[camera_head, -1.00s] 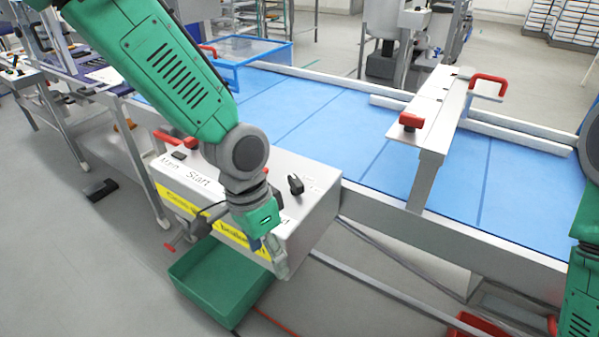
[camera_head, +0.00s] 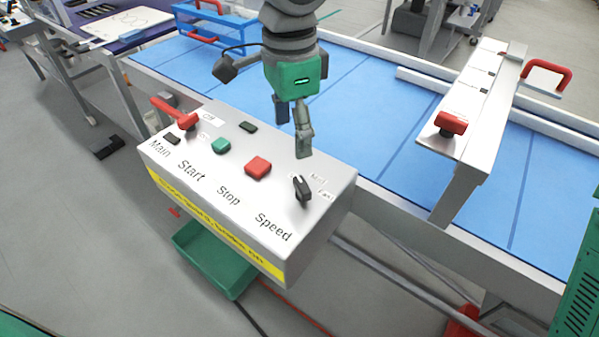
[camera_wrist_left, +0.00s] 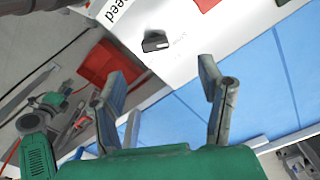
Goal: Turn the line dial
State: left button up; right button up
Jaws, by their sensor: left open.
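The line dial is a black knob (camera_head: 302,188) marked "Speed" at the right end of the top of a silver control box (camera_head: 318,222). It also shows in the left wrist view (camera_wrist_left: 155,43), near the top middle. My left gripper (camera_head: 294,137) is open and empty, above and behind the box top, with its fingers pointing down. In the left wrist view its two fingers (camera_wrist_left: 160,70) stand apart, and the knob appears beyond the gap, not touched. My right arm shows at the lower left of that view, its gripper too small to read.
The box also carries a red main switch (camera_head: 182,118), a green start button (camera_head: 221,146) and a red stop button (camera_head: 257,167). A blue conveyor (camera_head: 380,110) runs behind, with a metal bridge (camera_head: 480,120) across it. A green bin (camera_head: 215,262) sits below.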

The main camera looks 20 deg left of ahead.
aim_at(302, 183)
pick_arm(q)
jog(key=d+f, duration=0.1)
jog(key=f, duration=0.2)
jog(key=d+f, duration=0.1)
jog(key=f, duration=0.2)
jog(key=d+f, duration=0.1)
jog(key=f, duration=0.3)
jog(key=shift+d+f+b, duration=0.1)
jog(key=shift+d+b, duration=0.05)
jog(key=shift+b, duration=0.2)
jog(key=shift+a+f, duration=0.9)
jog(key=shift+f, duration=0.05)
jog(key=shift+a+f, duration=0.1)
jog(key=shift+a, duration=0.4)
jog(key=shift+d, duration=0.65)
jog(key=c, duration=1.1)
jog(key=shift+d, duration=0.3)
jog(key=shift+c, duration=0.2)
jog(key=shift+a, duration=0.35)
pick_arm(e)
jog(key=shift+s+d+f, duration=0.15)
jog(key=shift+d+f, duration=0.25)
jog(key=shift+f, duration=0.05)
